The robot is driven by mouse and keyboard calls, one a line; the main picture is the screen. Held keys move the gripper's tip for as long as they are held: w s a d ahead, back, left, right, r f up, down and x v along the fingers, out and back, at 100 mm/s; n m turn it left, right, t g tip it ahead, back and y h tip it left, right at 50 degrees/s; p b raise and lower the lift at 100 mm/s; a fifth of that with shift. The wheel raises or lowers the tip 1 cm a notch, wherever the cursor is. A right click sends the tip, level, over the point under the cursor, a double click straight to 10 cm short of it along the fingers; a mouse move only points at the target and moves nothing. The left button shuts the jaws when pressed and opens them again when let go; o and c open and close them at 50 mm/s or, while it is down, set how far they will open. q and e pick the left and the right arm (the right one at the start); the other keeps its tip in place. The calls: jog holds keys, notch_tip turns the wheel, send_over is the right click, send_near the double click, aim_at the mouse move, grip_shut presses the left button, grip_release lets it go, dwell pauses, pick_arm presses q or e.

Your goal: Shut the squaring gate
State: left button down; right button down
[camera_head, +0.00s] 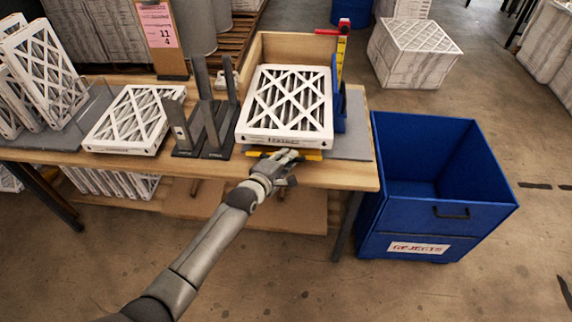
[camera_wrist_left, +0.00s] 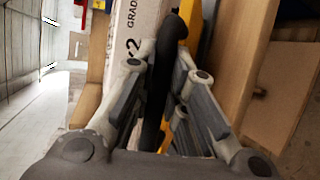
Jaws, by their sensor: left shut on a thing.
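The squaring gate shows as a yellow bar (camera_head: 312,155) along the front edge of the fixture, just below the near side of a white-framed filter (camera_head: 287,100). My left gripper (camera_head: 283,163) is at the middle of this bar and hides part of it. In the left wrist view, my left gripper (camera_wrist_left: 165,75) is shut on the gate's black handle (camera_wrist_left: 160,85), with the yellow bar (camera_wrist_left: 184,30) behind it and the filter's printed side (camera_wrist_left: 128,40) close by. I cannot tell whether the bar touches the filter. My right gripper is not in view.
Dark upright posts (camera_head: 207,110) stand left of the fixture, beside another filter (camera_head: 135,118). A wooden back stop (camera_head: 300,48) and a blue bracket (camera_head: 339,100) border the fixture. A blue rejects bin (camera_head: 440,185) stands right of the table. Floor in front is clear.

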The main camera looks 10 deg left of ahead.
pick_arm(q)
jog(key=shift+w+r, duration=0.5)
jog(key=shift+r, duration=0.1)
jog(key=c, duration=1.5)
grip_release()
jog(key=shift+o, duration=0.2)
jog(key=shift+s, duration=0.1)
jog(key=shift+s+a, duration=0.2)
jog(key=shift+s, duration=0.15)
jog(key=v, duration=1.1)
jog(key=shift+s+a, duration=0.1)
